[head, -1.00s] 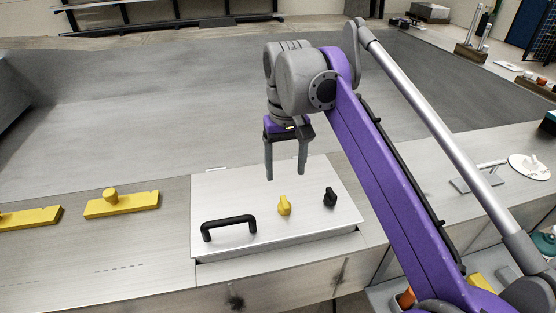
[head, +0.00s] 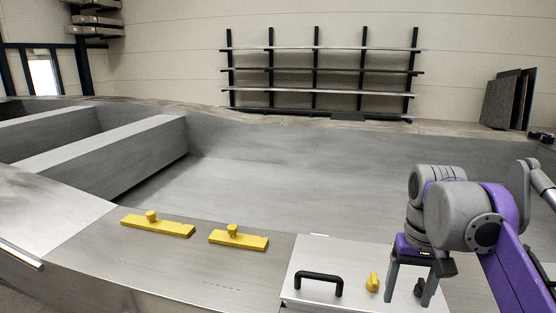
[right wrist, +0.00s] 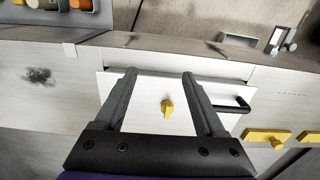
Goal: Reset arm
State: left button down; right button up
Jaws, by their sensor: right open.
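My right gripper (head: 408,284) hangs at the right of the head view, fingers pointing down and apart, with nothing between them. It is above the white hatch panel (head: 330,256). In the right wrist view its two fingers (right wrist: 157,82) are spread, with the panel's yellow knob (right wrist: 168,108) seen between them and apart from them. The panel also bears a black handle (head: 318,284) and a black knob (head: 419,287), partly behind a finger. My left gripper is not in view.
Two yellow blocks with knobs (head: 158,225) (head: 238,238) lie on the metal deck left of the panel. Behind is a wide grey recessed basin (head: 270,180). A rack of shelves (head: 320,70) stands at the far wall. The deck between the blocks and the panel is clear.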

jog(key=s+a+f+n+t, duration=0.1)
jog(key=s+f, duration=0.3)
jog(key=f, duration=0.4)
jog(key=s+a+f+t, duration=0.3)
jog(key=s+f, duration=0.2)
jog(key=f, duration=0.3)
jog(key=s+a+f+n+t, duration=0.1)
jog(key=s+f, duration=0.3)
jog(key=f, duration=0.4)
jog(key=shift+s+a+f+n+t, duration=0.2)
jog(key=shift+a+f+n+t, duration=0.25)
jog(key=shift+a, duration=0.4)
